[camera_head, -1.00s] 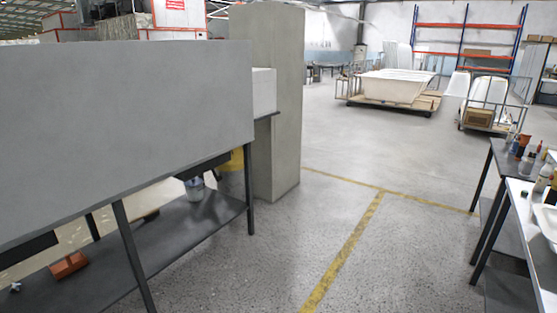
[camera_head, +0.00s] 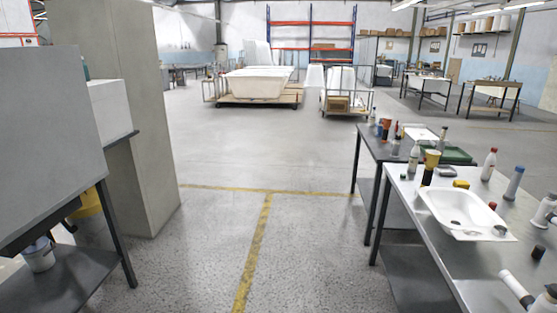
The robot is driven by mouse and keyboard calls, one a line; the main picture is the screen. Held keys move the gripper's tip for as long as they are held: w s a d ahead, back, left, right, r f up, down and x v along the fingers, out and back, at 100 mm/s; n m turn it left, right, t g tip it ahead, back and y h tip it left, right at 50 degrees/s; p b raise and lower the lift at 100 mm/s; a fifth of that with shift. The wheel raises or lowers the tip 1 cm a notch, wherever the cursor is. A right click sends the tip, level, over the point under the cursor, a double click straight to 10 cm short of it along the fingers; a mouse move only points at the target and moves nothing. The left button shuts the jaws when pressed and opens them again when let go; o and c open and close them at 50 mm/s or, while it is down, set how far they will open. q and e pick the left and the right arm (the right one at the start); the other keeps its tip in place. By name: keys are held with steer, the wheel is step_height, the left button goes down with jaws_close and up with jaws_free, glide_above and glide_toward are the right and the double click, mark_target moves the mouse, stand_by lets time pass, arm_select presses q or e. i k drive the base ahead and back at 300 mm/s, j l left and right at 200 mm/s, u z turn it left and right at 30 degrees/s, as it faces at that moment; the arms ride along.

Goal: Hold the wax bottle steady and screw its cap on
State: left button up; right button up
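Several bottles stand on the metal workbench (camera_head: 430,240) at the right. One is a white bottle with a red cap (camera_head: 489,165), near the bench's back edge. Another is a pale bottle (camera_head: 414,158) near the far left corner. I cannot tell which one is the wax bottle. Small dark and red pieces lie around them, too small to identify as a cap.
A white basin (camera_head: 440,205) lies on the workbench. A darker table (camera_head: 366,143) with more bottles adjoins it behind. A concrete pillar (camera_head: 150,120) and grey panel (camera_head: 45,150) stand left. The floor between is clear.

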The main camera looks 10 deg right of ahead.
mark_target(413, 165)
steer(key=i+l+z, duration=0.1)
steer(key=i+z, duration=0.25)
steer(key=i, duration=0.25)
steer(key=i+j+z, duration=0.1)
steer(key=i+z, duration=0.2)
steer(key=i, duration=0.35)
steer(key=i+z, duration=0.4)
steer(key=i+j+z, duration=0.1)
steer(key=i+z, duration=0.35)
steer(key=i+j+z, duration=0.8)
steer(key=i+l, duration=0.05)
steer(key=l, duration=0.05)
